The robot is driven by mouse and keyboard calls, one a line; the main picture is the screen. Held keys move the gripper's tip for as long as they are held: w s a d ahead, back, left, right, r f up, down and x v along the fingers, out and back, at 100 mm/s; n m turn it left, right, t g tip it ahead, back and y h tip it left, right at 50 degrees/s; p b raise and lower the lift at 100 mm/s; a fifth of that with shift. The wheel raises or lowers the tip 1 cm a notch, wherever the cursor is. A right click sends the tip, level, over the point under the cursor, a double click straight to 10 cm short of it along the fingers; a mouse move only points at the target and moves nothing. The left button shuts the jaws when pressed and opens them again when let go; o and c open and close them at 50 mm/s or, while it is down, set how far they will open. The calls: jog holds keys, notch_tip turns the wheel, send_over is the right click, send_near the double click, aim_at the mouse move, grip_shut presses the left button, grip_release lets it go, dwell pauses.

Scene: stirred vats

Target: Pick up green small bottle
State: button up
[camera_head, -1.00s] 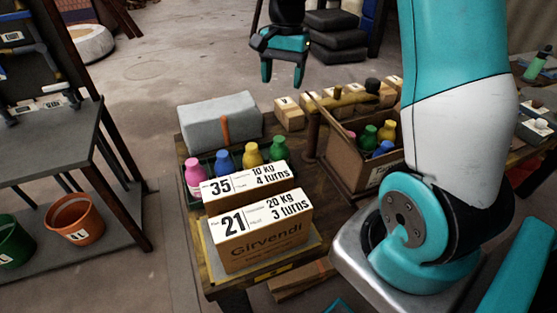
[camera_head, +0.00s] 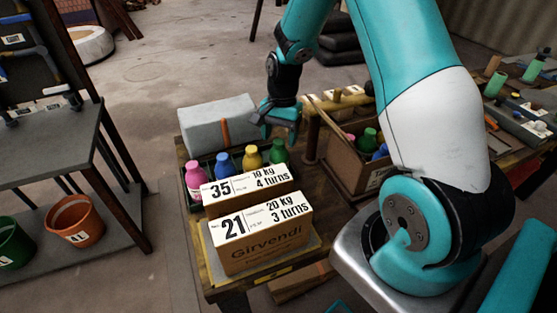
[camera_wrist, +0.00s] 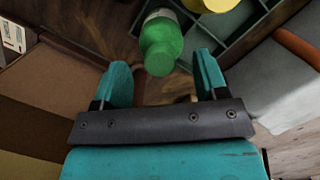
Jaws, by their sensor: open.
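The green small bottle (camera_head: 279,152) stands at the right end of a row of bottles in a dark green divided tray, behind the labelled boxes. My gripper (camera_head: 277,124) is just above and behind it in the head view, pointing down. In the wrist view the green bottle (camera_wrist: 161,42) lies ahead of the gap between my open fingers (camera_wrist: 163,76), roughly centred. Nothing is between the fingers. The bottle's lower part is hidden by the front box in the head view.
Yellow (camera_head: 252,158), blue (camera_head: 223,164) and pink (camera_head: 195,179) bottles stand to its left. A grey block (camera_head: 208,122) lies behind. Boxes 35 (camera_head: 250,200) and 21 (camera_head: 262,243) stand in front. A cardboard box (camera_head: 345,172) holding more bottles stands at the right.

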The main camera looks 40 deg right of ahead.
aim_at(279, 158)
jog(key=shift+a+f, duration=0.15)
jog(key=shift+f, duration=1.1)
jog(key=shift+s, duration=0.15)
grip_shut()
